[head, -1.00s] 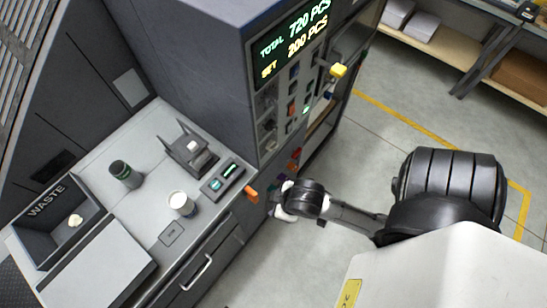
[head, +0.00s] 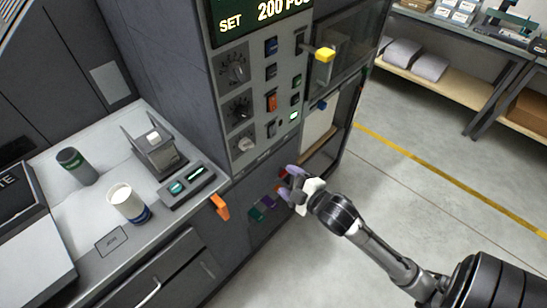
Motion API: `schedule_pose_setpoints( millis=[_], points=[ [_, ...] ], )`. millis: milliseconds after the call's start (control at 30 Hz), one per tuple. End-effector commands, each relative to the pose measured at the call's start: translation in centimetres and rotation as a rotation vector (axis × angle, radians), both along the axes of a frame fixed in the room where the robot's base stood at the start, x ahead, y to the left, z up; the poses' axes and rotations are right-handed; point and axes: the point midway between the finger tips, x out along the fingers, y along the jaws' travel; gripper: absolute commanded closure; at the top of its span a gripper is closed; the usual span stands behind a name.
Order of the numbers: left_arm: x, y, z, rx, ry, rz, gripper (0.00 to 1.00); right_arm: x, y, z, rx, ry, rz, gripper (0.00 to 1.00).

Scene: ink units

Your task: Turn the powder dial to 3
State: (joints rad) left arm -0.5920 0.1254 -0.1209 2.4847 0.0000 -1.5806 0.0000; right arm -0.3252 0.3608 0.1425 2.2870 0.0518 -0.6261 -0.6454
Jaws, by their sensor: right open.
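Three round dials sit in a column on the grey machine's control panel: a dark top dial (head: 236,70), a dark middle dial (head: 240,110) and a paler bottom dial (head: 244,142). Their labels and settings are too small to read, so I cannot tell which one is the powder dial. My right gripper (head: 291,186) is open, with nothing seen between its fingers. It is below and to the right of the dials in the picture, apart from them, in front of the lower cabinet. My left gripper is not in view.
Buttons and switches (head: 271,102) fill the panel right of the dials, and a yellow-knobbed lever (head: 325,54) sticks out there. An orange handle (head: 219,207) juts out below. The counter (head: 75,227) at left holds a cup and a canister. Floor at right is clear.

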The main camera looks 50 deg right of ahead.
Motion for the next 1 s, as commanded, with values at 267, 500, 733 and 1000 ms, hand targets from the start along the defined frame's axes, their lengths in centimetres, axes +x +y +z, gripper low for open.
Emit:
schedule_pose_setpoints(
  millis=[267,500,733,1000],
  points=[
    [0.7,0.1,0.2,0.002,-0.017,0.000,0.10,0.4,1.2,3.2,-0.284,-0.192,0.103,0.35],
    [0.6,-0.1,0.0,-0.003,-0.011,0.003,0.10,2.0,1.2,3.2,-0.327,-0.191,0.106,0.35],
    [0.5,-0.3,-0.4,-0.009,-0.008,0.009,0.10,6.0,1.2,3.2,-0.324,-0.190,0.105,0.35],
    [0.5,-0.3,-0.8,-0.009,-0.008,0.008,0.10,10.6,1.2,3.2,-0.324,-0.189,0.105,0.35]
  ],
)
